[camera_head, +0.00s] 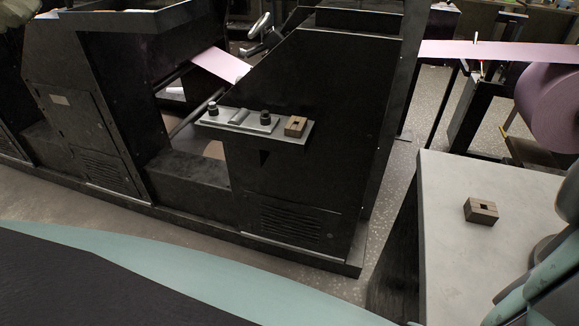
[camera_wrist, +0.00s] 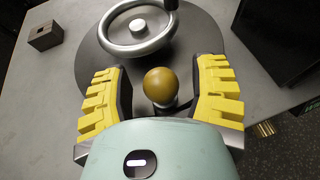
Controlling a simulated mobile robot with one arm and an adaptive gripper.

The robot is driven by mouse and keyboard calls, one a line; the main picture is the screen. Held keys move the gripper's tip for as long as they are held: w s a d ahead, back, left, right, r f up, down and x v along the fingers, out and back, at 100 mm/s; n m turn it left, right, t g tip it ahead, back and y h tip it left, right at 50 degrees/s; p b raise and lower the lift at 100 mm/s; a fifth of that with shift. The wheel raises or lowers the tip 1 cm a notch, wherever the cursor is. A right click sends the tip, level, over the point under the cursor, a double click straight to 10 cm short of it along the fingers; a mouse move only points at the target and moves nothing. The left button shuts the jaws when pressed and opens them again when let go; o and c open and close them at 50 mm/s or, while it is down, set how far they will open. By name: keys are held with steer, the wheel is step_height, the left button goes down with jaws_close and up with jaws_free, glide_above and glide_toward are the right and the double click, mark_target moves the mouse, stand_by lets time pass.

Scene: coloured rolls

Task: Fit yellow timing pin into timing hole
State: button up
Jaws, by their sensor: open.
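In the wrist view a round yellow knob (camera_wrist: 165,86), likely the top of the timing pin, stands between my fingers, with a short metal part below it. My gripper (camera_wrist: 164,88) is open, with yellow ribbed pads on both sides of the knob and a gap on each side. The lower part of the pin is hidden behind my gripper body. In the head view neither the pin nor my fingers show; only part of my arm is at the right edge.
A silver handwheel (camera_wrist: 138,27) on a dark round disc sits just beyond the knob. A brown block with a square hole (camera_head: 481,210) lies on the grey top (camera_head: 440,255); a similar block (camera_head: 296,126) sits on the black machine's metal shelf (camera_head: 238,121).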

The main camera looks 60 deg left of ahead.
steer(key=v, duration=1.2)
